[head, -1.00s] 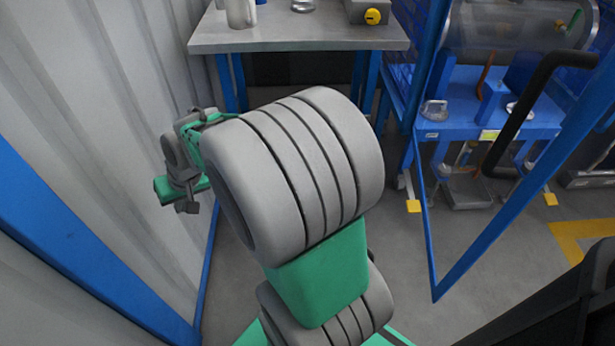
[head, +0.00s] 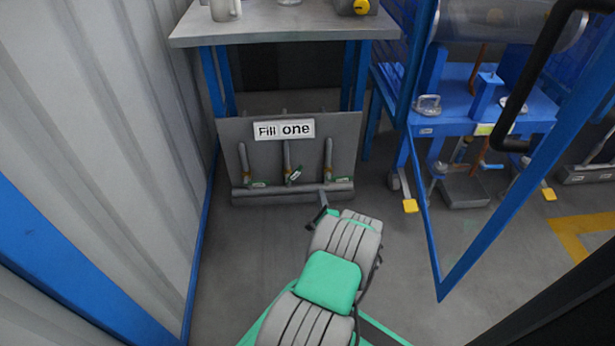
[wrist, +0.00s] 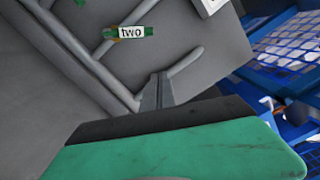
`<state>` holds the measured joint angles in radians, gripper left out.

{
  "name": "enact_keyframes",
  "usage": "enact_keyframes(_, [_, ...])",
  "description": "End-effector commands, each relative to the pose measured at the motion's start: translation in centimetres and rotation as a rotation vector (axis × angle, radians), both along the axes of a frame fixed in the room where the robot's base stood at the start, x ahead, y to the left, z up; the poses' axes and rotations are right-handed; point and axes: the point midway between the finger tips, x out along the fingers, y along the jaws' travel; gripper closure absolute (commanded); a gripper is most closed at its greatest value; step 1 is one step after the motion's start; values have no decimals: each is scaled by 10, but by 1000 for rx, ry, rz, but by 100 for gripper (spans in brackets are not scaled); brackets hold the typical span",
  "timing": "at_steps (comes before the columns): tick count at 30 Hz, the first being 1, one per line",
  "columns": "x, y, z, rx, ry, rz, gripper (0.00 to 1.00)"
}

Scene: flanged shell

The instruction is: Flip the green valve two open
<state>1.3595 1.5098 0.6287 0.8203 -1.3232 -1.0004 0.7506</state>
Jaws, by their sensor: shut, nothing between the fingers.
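Valve two is a small green handle with a white "two" tag (wrist: 128,32) in the wrist view. It lies across a grey pipe, up and left of my fingertips. In the head view the middle pipe of the panel carries a green handle with a white tag (head: 293,175), which appears to be the same valve. My gripper (head: 322,198) is in front of the lower right part of the panel. In the wrist view its fingers (wrist: 158,90) are together and empty, apart from valve two. Whether they touch the piping is unclear.
A grey panel (head: 230,140) signed "Fill one" (head: 284,129) stands under a grey table (head: 290,30). Other green handles are on the left pipe (head: 258,184) and right pipe (head: 338,180). A blue frame (head: 432,230) stands right; a corrugated wall (head: 120,130) is left.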

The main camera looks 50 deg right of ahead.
Motion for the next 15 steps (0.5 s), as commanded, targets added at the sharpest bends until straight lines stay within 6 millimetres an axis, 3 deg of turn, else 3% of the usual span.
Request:
enact_keyframes(13, [68,-65,0,-9,3,8,100])
enact_keyframes(15, [79,-59,8,-3,5,9,100])
